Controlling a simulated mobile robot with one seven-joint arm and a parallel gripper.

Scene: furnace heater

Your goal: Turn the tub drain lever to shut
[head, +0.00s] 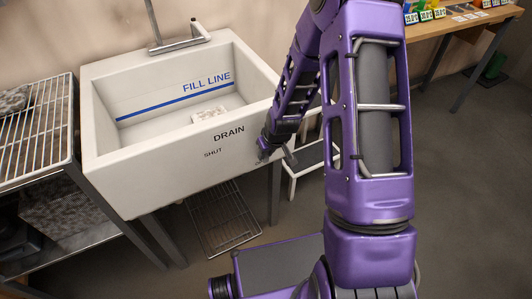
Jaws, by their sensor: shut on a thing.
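The white tub (130,180) stands at left centre, with DRAIN and SHUT lettered on its front wall. SHUT is lower and to the left of DRAIN. My gripper (263,153) is at the right end of the tub's front wall, just right of the lettering. It is small in the picture and is shut on the drain lever. The lever is mostly hidden by my gripper and wrist, so its exact angle cannot be told.
A faucet (180,42) rises behind the tub, and a pale block (209,115) lies inside it. A wire rack (35,130) stands at left. A small step stool (308,158) is behind my arm. A wooden table (455,28) stands at back right. The right floor is clear.

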